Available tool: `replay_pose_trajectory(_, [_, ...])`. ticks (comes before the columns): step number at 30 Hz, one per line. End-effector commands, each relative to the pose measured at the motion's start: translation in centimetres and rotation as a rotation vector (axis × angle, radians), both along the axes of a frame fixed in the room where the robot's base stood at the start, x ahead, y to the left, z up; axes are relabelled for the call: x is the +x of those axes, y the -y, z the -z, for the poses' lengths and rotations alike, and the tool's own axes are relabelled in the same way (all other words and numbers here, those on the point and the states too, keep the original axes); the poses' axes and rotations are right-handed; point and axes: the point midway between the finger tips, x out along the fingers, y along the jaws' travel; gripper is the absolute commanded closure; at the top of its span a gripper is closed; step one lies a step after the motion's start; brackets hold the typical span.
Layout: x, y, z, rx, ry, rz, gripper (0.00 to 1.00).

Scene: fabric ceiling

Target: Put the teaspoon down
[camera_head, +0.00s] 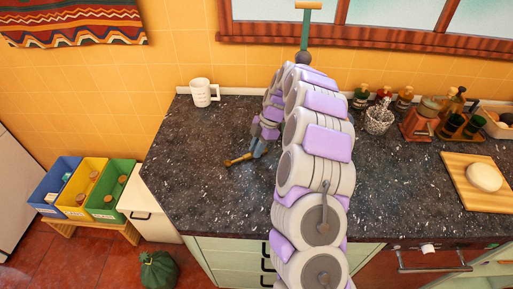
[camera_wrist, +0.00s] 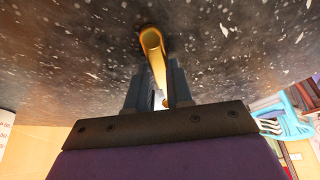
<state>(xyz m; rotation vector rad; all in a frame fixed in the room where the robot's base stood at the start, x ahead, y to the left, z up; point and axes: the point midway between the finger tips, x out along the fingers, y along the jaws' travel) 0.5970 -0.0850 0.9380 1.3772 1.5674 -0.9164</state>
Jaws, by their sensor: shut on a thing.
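A gold-coloured teaspoon (camera_head: 238,160) is at the tip of my gripper (camera_head: 257,150), low over the dark speckled countertop (camera_head: 205,200). In the wrist view the teaspoon (camera_wrist: 153,45) lies between the two dark fingers of my gripper (camera_wrist: 156,88), which are shut on it. Its rounded end points away from the fingers, close to the counter surface. I cannot tell whether it touches the counter. The part of the teaspoon between the fingers is partly hidden.
A white mug (camera_head: 203,93) stands at the back left of the counter. Bottles and a glass-like cup (camera_head: 378,120) stand at the back right, and a cutting board (camera_head: 462,194) with a pale round item lies at the right. The counter around my gripper is clear.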

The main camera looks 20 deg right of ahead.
Motion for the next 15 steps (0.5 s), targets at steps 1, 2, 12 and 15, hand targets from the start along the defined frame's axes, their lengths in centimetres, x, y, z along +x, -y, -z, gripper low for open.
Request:
replay_pose_trajectory(1, [0.0, 0.0, 0.22, 0.0, 0.0, 0.0, 1.0])
replay_pose_trajectory(2, [0.0, -0.01, 0.29, 0.0, 0.0, 0.0, 1.0])
replay_pose_trajectory(12, [0.0, -0.01, 0.38, 0.0, 0.0, 0.0, 0.58])
replay_pose_trajectory(15, [0.0, 0.0, 0.38, 0.0, 0.0, 0.0, 0.5])
